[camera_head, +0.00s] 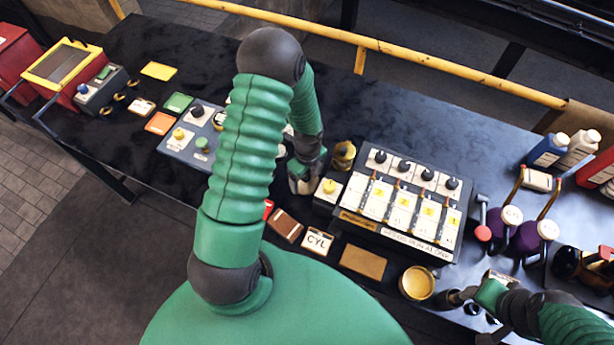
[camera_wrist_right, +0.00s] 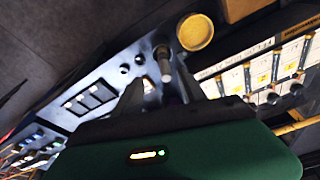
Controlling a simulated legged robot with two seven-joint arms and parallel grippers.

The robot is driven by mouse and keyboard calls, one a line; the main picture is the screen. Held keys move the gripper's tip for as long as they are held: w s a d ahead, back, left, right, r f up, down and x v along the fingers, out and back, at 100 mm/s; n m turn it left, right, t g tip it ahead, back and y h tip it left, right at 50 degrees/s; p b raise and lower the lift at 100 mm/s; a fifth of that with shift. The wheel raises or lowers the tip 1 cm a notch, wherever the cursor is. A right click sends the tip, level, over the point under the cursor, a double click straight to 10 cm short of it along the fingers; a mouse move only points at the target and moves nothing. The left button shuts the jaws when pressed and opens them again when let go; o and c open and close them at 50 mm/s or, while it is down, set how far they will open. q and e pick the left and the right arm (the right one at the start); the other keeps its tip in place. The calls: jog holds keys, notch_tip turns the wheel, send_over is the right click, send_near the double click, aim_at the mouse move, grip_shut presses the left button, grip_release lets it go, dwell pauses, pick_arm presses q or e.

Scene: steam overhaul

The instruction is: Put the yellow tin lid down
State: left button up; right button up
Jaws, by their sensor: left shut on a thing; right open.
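My left gripper (camera_head: 303,182) is shut, low over the middle of the bench, left of the switch panel. The thing in its jaws is mostly hidden by the hand, and I take it to be the yellow tin lid. A round tin (camera_head: 417,283) with a yellow top stands near the bench's front edge; it also shows in the right wrist view (camera_wrist_right: 195,33). I cannot tell whether that yellow is a cover or its contents. My right gripper (camera_head: 462,296) is open to the right of this tin, with a grey peg (camera_wrist_right: 163,66) showing between its fingers in the wrist view.
The switch panel (camera_head: 390,232) fills the centre right. A brass-coloured pot (camera_head: 343,155) stands behind the left hand. A CYL card (camera_head: 317,242) and a tan block (camera_head: 363,262) lie at the front. Purple-based levers (camera_head: 530,237) and bottles (camera_head: 549,150) stand right. The back middle is clear.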

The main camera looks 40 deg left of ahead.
pick_arm(q)
jog(key=shift+a+f, duration=0.25)
jog(key=o, duration=1.4)
jog(key=shift+a, duration=0.4)
jog(key=shift+c, duration=0.2)
jog(key=shift+o, duration=1.2)
jog(key=shift+s+a+f, duration=0.15)
jog(key=shift+a, duration=0.15)
jog(key=shift+s+a, duration=0.15)
jog(key=shift+d, duration=0.55)
pick_arm(e)
jog(key=shift+s+a+r, duration=0.1)
jog(key=shift+a, duration=0.65)
pick_arm(q)
jog(key=shift+a, duration=0.15)
pick_arm(e)
jog(key=shift+s+a, duration=0.1)
jog(key=shift+a, duration=0.05)
jog(key=shift+r, duration=0.1)
